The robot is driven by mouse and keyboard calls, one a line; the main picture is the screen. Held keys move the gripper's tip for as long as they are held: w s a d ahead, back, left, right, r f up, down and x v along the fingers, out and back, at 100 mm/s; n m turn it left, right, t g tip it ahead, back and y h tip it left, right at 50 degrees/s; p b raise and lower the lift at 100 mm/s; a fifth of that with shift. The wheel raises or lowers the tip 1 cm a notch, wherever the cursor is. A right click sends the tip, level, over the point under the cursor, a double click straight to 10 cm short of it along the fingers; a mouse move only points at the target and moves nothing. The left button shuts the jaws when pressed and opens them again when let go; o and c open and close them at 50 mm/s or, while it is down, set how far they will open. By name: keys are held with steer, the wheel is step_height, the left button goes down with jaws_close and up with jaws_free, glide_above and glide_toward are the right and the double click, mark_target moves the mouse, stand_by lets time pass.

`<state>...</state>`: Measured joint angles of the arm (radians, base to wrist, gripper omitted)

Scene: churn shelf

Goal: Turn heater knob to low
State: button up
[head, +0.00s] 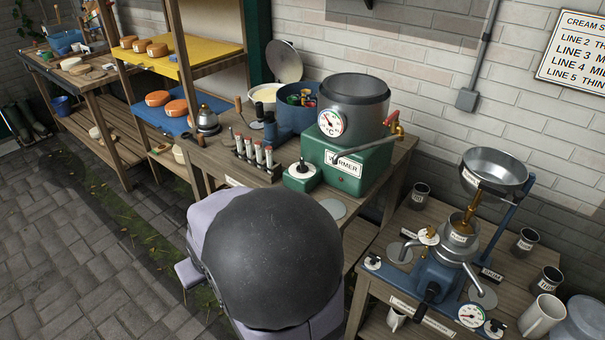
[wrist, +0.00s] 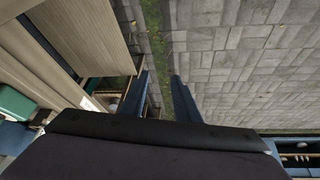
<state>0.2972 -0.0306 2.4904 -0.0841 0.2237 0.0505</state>
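The heater is a green box labelled "...RMER" (head: 365,165), with a steel pot (head: 360,105) carrying a round thermometer dial on top. A small green control box (head: 301,178) in front of it on the left has a white dial face and a dark knob (head: 302,166). The knob's setting is too small to read. In the wrist view, my gripper (wrist: 160,88) has its two dark blue fingers apart, with only ground and shelving between them. It is empty and away from the knob. In the head view my arm's dark rounded part hides the gripper's fingertips.
A rack of upright tubes (head: 254,158) stands left of the control box. A grey disc (head: 331,208) lies in front of the heater. A red-handled tap (head: 396,126) sticks out at right. A blue separator machine (head: 440,265) stands on the right bench. The paved floor (head: 90,260) is open.

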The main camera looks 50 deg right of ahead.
steer(key=w+d+m+t+h+b, duration=0.2)
steer(key=w+d+t+h+b, duration=0.15)
steer(key=d, duration=0.75)
steer(key=m+t+h+b, duration=0.4)
steer(key=h+b, duration=0.3)
steer(key=h, duration=0.1)
glide_toward(303, 163)
steer(key=w, duration=0.1)
steer(key=d, duration=0.1)
steer(key=w, duration=0.1)
steer(key=shift+w+d+f+y, duration=0.2)
steer(key=shift+w+f+y, duration=0.05)
steer(key=shift+w+f, duration=0.1)
steer(key=shift+s+d+r+b, duration=0.2)
steer(key=shift+s+d+b, duration=0.15)
steer(key=shift+s, duration=0.15)
steer(key=shift+p+x, duration=0.5)
steer(key=shift+x, duration=3.2)
steer(key=shift+r, duration=0.1)
jaws_close()
